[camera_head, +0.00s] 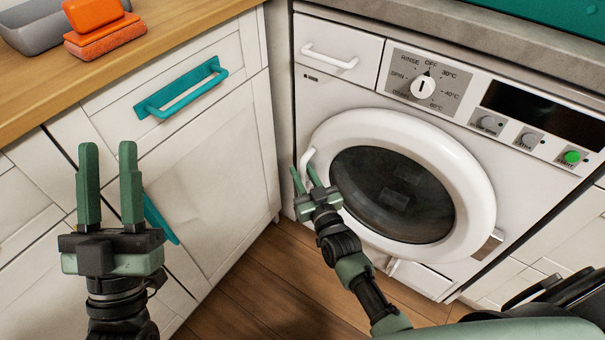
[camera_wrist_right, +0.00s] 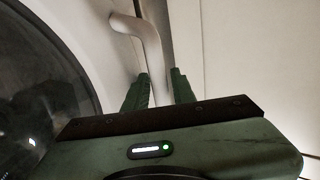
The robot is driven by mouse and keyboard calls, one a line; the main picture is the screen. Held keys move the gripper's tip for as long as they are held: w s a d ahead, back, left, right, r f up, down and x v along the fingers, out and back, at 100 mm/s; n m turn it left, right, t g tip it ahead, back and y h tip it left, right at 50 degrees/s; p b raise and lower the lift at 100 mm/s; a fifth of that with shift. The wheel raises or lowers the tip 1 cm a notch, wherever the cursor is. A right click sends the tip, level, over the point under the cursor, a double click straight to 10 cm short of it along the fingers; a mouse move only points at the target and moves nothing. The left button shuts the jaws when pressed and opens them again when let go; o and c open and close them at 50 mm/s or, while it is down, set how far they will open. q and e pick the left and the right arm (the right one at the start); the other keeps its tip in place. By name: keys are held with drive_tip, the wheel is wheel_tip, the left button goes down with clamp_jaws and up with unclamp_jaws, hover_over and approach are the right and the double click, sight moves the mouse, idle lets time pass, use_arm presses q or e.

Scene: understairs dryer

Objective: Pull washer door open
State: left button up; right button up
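The white front-loading washer (camera_head: 345,92) has a round door with a thick white ring (camera_head: 462,180) and dark glass (camera_head: 392,195). The door looks shut. Its white curved handle (camera_head: 307,158) is on the ring's left side. My right gripper (camera_head: 304,172) is at this handle with its fingers apart. In the right wrist view the handle (camera_wrist_right: 152,50) runs down between the two fingertips (camera_wrist_right: 160,80), and I see no firm clamp on it. The handle's lower part is hidden by the gripper. My left gripper (camera_head: 108,148) is open and empty, pointing up before the cabinets.
A white cabinet with a teal drawer handle (camera_head: 182,88) stands left of the washer, close to my left gripper. Orange sponges (camera_head: 105,38) and a grey tray (camera_head: 35,25) lie on the wooden counter (camera_head: 160,40). Wooden floor (camera_head: 262,285) is clear below.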

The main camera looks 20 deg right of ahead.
clamp_jaws()
idle(1.4)
